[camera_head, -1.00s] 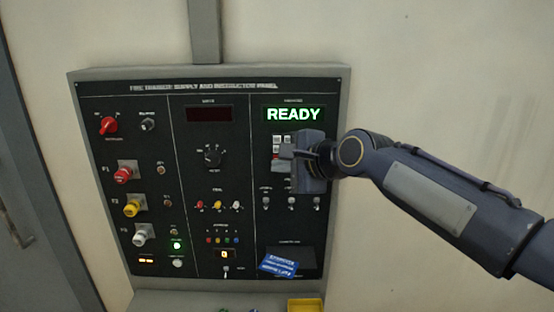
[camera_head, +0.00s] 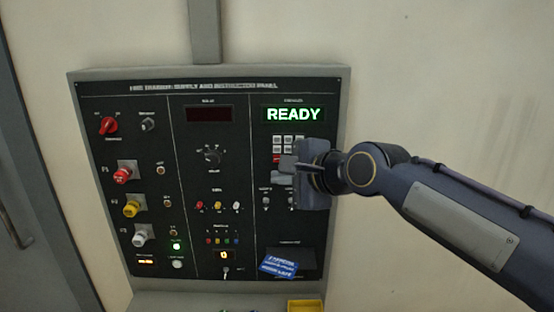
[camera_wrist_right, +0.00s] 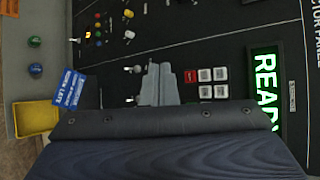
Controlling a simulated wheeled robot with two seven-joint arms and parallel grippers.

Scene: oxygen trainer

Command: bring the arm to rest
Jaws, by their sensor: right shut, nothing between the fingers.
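My right gripper (camera_head: 284,168) is in front of the right section of the black control panel (camera_head: 215,262). Its fingers are closed together with nothing between them. In the right wrist view the shut fingers (camera_wrist_right: 158,85) point toward the panel, beside the keypad (camera_wrist_right: 207,82). The keypad (camera_head: 284,144) shows just above the gripper in the head view, and the gripper hides its lower part. I cannot tell whether the fingertips touch the panel. The green READY display (camera_head: 294,114) is lit above the keypad. My left gripper is not in view.
A blue tag (camera_head: 278,266) hangs at the panel's lower right, above a yellow tray (camera_head: 305,306). Red, yellow and white knobs (camera_head: 131,207) stick out at the left. A green lamp (camera_head: 176,246) is lit. Bare wall (camera_head: 440,80) lies to the right.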

